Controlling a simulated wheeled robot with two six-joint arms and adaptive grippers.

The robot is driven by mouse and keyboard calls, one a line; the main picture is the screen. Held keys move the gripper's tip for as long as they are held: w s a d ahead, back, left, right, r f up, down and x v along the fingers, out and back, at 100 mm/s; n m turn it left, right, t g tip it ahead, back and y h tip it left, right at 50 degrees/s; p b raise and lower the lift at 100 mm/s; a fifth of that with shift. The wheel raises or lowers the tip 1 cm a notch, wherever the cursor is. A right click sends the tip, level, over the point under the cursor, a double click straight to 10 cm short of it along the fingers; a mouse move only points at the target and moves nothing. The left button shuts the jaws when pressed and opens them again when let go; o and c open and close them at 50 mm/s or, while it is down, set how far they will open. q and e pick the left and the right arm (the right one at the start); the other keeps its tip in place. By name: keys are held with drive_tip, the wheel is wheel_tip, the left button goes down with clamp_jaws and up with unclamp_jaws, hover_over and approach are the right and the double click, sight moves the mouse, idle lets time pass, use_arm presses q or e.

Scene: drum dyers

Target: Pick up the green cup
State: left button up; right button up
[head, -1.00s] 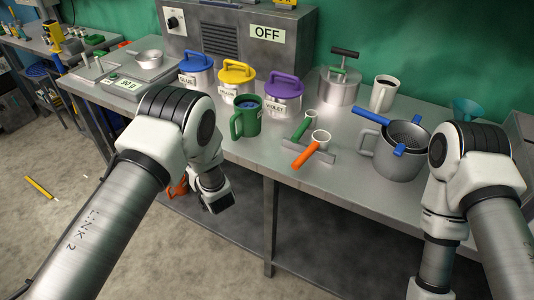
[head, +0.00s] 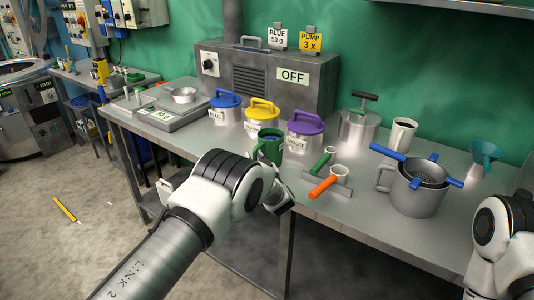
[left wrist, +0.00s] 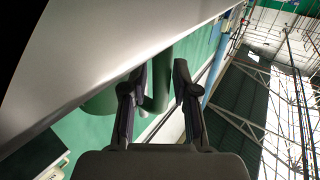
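The green cup (head: 270,147) stands upright near the front edge of the table, with something blue inside. Its lower part is partly hidden behind my left arm. My left gripper (left wrist: 158,75) is open, its two dark fingers apart. In the left wrist view a green upright part, apparently the cup's handle, shows between or just beyond the fingers, and the green cup body (left wrist: 102,101) shows left of them. I cannot tell whether they touch. In the head view the left hand is low in front of the cup, its fingertips unclear. My right gripper is out of view.
Blue (head: 225,108), yellow (head: 262,117) and violet (head: 304,132) lidded pots stand behind the cup. Green and orange-handled scoops (head: 326,186) lie to its right on a rest. A grey jug (head: 413,196) with a strainer stands farther right. The table's front edge is close to my left arm.

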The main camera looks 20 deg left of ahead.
sight(255, 149)
use_arm(q)
drive_tip(key=shift+s+d+r, duration=0.15)
drive_tip(key=shift+s+r, duration=0.05)
drive_tip(key=shift+r, duration=0.05)
clamp_jaws()
drive_tip(key=shift+w, duration=0.1)
drive_tip(key=shift+r+p, duration=0.35)
drive_tip(key=shift+r, duration=0.25)
drive_tip(key=r+p, duration=0.2)
drive_tip(key=r, duration=0.1)
drive_tip(key=shift+s, duration=0.3)
drive_tip(key=s+d+p, duration=0.3)
drive_tip(key=s+p, duration=1)
drive_tip(key=s, duration=0.2)
drive_tip(key=shift+d+r, duration=0.35)
drive_tip(key=shift+d, duration=0.05)
